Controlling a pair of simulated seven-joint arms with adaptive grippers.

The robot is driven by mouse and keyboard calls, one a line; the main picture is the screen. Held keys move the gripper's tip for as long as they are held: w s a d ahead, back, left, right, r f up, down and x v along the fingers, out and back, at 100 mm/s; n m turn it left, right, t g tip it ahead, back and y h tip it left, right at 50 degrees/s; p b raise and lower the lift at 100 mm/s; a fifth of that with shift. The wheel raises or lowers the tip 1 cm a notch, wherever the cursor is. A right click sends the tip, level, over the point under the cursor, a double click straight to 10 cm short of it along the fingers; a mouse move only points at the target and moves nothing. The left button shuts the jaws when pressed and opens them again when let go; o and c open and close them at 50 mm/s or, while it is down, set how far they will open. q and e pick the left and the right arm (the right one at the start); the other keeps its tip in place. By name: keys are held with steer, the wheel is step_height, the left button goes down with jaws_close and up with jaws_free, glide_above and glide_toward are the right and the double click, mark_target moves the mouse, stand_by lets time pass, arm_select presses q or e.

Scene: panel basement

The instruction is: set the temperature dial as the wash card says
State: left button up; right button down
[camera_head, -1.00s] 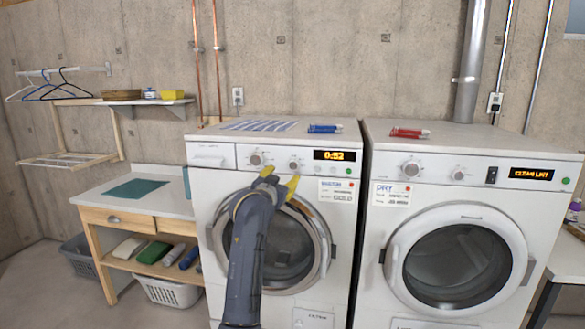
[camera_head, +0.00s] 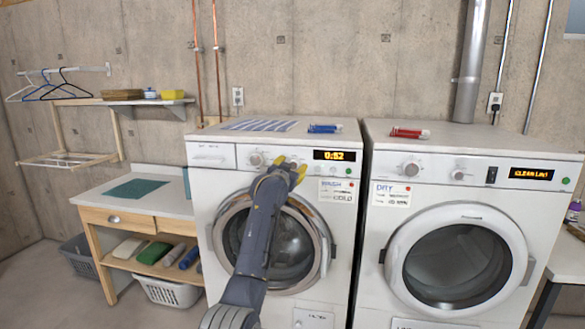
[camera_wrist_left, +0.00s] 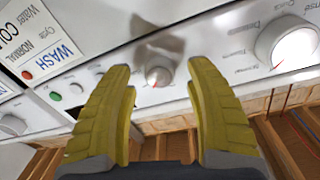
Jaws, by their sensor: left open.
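My left gripper (camera_head: 291,169) is at the washer's control panel, its yellow fingers open. In the left wrist view its fingers (camera_wrist_left: 156,82) stand on either side of the small round dial (camera_wrist_left: 158,71), apparently without closing on it. A red mark shows on that dial; its printed label is too blurred to read. In the head view the fingers hide this dial. The wash card (camera_head: 338,190) is on the washer front, right of the gripper; in the left wrist view the card (camera_wrist_left: 42,45) reads WASH, Cycle NORMAL, Water COLD, the last word partly cut off. My right gripper is not in view.
A larger knob (camera_head: 256,159) is left of the gripper on the washer (camera_head: 215,180). An amber display (camera_head: 335,155) and small buttons are to the right. The dryer (camera_head: 380,235) stands beside it with its own card (camera_head: 391,194). A blue item (camera_head: 325,129) lies on the washer top.

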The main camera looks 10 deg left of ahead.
arm_select(q)
steer(key=shift+w, duration=0.35)
jaws_close()
stand_by(0.5)
